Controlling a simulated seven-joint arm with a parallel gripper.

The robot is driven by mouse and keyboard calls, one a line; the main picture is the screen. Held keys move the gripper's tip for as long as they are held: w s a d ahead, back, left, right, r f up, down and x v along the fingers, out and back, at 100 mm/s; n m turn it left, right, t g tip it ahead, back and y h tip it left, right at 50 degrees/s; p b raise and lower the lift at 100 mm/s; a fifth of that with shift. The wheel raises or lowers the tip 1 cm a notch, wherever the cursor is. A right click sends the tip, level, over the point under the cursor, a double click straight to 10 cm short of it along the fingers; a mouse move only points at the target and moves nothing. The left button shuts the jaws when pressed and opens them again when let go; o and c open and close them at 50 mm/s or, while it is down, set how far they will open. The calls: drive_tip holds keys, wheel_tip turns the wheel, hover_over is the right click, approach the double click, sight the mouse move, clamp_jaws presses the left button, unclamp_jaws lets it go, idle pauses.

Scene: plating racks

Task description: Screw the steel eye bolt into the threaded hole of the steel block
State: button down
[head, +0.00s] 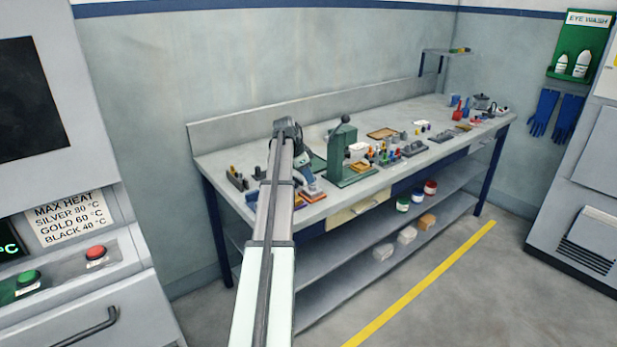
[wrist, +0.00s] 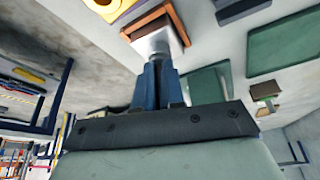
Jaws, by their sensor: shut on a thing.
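My gripper (wrist: 157,68) points at the bench, its two blue fingers close together. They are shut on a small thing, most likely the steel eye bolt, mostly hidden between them. Right at the fingertips is a pale grey block (wrist: 148,42), which looks like the steel block, on a reddish-brown base (wrist: 180,30). The threaded hole is not visible, and I cannot tell whether the bolt touches it. In the head view my gripper (head: 305,186) is low over the bench's near left end, by an orange-red base (head: 314,195); bolt and block are too small to tell there.
A green press (head: 341,150) stands to the right of my gripper on the bench (head: 375,185). Small dark fixtures (head: 237,180) stand to its left. In the wrist view a yellow part (wrist: 108,8) and green plates (wrist: 275,45) lie near. Several small items crowd the bench further right.

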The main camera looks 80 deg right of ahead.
drive_tip(key=m, duration=0.2)
drive_tip(key=d+m+y, duration=0.1)
drive_tip(key=m, duration=0.1)
drive_tip(key=shift+w+g, duration=0.1)
drive_tip(key=shift+g, duration=0.2)
drive_tip(key=shift+a+m+y, duration=0.1)
drive_tip(key=shift+m+y, duration=0.3)
drive_tip(key=shift+m, duration=0.2)
drive_tip(key=m, duration=0.1)
drive_tip(key=m+y, duration=0.1)
drive_tip(key=shift+d+m, duration=0.3)
drive_tip(key=shift+m+y, duration=0.4)
drive_tip(key=shift+m, duration=0.6)
drive_tip(key=shift+d+m+t+y, duration=0.15)
drive_tip(key=shift+m+t+y, duration=0.25)
drive_tip(key=shift+m, duration=0.7)
